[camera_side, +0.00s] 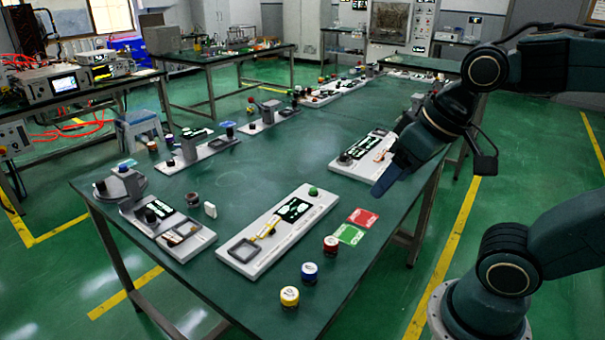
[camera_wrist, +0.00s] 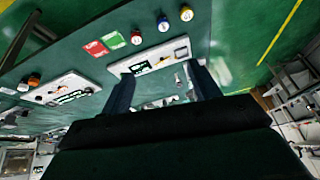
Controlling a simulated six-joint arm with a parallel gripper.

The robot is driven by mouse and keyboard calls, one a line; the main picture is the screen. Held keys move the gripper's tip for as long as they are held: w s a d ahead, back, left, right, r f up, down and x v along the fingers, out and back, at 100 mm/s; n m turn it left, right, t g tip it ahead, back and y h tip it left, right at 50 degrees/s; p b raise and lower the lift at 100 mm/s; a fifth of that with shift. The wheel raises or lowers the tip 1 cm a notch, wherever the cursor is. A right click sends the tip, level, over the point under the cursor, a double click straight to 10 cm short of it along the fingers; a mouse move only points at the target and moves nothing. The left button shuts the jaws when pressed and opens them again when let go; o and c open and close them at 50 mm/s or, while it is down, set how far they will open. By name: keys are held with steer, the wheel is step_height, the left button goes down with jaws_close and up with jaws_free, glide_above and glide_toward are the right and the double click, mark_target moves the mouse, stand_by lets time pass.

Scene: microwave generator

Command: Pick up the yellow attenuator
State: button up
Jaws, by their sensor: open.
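The yellow attenuator (camera_side: 289,297) is a short cylinder with a pale top. It stands upright near the table's front edge in the side view, and shows at the top of the wrist view (camera_wrist: 186,13). My gripper (camera_side: 383,187) is above the table's right side, behind and to the right of the attenuator and well apart from it. In the wrist view, its two dark fingers (camera_wrist: 160,72) are spread with nothing held between them. The attenuator lies beyond the fingertips, outside the gap.
A blue cylinder (camera_side: 310,272) and a red one (camera_side: 331,245) stand in a row behind the yellow one. Green (camera_side: 348,235) and red (camera_side: 363,217) cards lie flat beyond. A long white instrument board (camera_side: 240,262) lies to the left. Bare table (camera_side: 345,275) surrounds the cylinders.

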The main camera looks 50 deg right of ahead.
steer(key=w+a+f+m+g, duration=0.35)
steer(key=w+f+m, duration=0.25)
steer(key=w+m, duration=0.3)
steer(key=m+g, duration=0.2)
steer(key=m, duration=0.7)
glide_above(290, 293)
step_height(290, 293, down, 11)
steer(key=shift+s+a+f, duration=0.1)
steer(key=shift+f, duration=1.6)
steer(key=shift+s+f, duration=0.1)
steer(key=shift+f, duration=2.45)
steer(key=shift+f, duration=0.15)
steer(key=shift+w+f, duration=0.2)
steer(key=shift+f, duration=2.25)
steer(key=shift+c, duration=0.2)
steer(key=c, duration=1.1)
